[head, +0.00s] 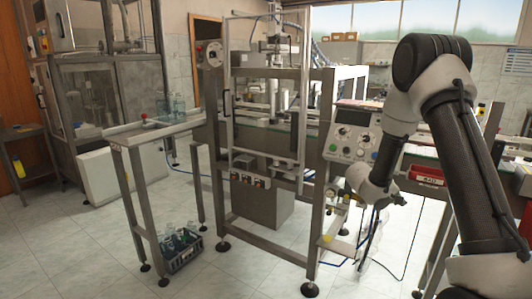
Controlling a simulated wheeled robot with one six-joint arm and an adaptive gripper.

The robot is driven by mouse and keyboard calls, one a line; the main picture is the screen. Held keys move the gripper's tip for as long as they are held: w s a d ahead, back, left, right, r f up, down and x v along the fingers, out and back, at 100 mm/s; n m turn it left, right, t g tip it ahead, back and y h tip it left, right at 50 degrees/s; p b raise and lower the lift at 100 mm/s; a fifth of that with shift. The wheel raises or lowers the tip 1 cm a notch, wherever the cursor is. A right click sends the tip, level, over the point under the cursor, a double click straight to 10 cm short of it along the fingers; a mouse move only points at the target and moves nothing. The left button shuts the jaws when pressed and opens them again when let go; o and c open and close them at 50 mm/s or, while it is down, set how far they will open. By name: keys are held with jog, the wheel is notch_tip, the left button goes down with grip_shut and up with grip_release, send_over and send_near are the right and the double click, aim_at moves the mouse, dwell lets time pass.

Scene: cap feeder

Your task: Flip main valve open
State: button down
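I cannot pick out the main valve for certain. Small pneumatic fittings with a yellow part (327,239) and blue hose sit low on the right front leg of the cap feeder frame, and the valve may be among them. My arm comes in from the right and bends down in front of the machine's right side. My gripper (368,248) seems to be the dark shape hanging below the wrist, right of those fittings and apparently apart from them. Its fingers are too small and dark to read.
A control panel (353,136) with knobs and buttons is close behind my wrist. A red bin (427,176) is to its right. A side table (128,138) stands left, with a crate of bottles (180,250) on the floor. Thin cables hang near my gripper. The front floor is clear.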

jog(key=s+r+g+y, duration=0.25)
jog(key=s+r, duration=0.35)
jog(key=s, duration=0.5)
jog(key=s+r+g+y, duration=0.1)
jog(key=s+r+g, duration=0.35)
jog(key=s, duration=0.75)
jog(key=s+a+r+t+y, duration=0.7)
jog(key=s+a+r, duration=0.5)
jog(key=s+a, duration=0.1)
jog(key=shift+s+a+r+m, duration=0.15)
jog(key=shift+s+m, duration=0.25)
jog(key=shift+s, duration=0.35)
